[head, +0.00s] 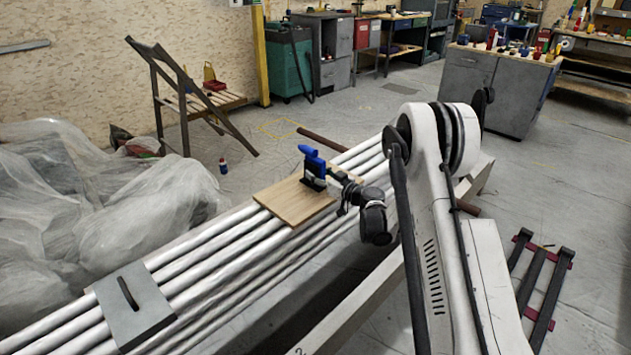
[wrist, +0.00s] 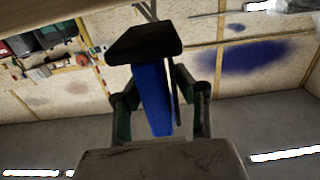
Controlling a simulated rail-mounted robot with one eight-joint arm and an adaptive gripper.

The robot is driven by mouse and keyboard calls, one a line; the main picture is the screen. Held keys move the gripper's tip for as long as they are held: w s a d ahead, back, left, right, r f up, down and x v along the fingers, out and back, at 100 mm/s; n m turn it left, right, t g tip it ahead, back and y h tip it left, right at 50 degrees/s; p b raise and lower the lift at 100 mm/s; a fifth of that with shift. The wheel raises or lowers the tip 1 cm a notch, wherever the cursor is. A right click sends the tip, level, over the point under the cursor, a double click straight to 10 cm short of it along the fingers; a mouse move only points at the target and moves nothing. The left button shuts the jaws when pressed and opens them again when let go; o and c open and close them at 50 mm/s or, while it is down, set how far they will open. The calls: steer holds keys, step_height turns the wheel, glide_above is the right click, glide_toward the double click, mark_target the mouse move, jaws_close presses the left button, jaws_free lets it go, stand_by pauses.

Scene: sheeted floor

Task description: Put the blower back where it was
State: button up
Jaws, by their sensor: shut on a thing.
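The blower, a small blue body with a black part, shows in the head view (head: 312,160) above a square wooden board (head: 290,203). In the wrist view the blue body (wrist: 153,100) stands between the two fingers, with the wide black end (wrist: 145,42) beyond them. My gripper (head: 333,176) reaches in from the right and is shut on the blower; its fingers flank the blue body in the wrist view (wrist: 155,82). I cannot tell whether the blower touches the board. The gripper partly hides its lower right side.
The board lies across several white pipes (head: 215,262), with a grey slotted plate (head: 134,303) at lower left. Clear plastic sheeting (head: 90,190) is heaped left. Workbenches line the back.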

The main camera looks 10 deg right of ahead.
steer(key=shift+f, duration=1.05)
steer(key=shift+f, duration=0.1)
steer(key=o, duration=0.7)
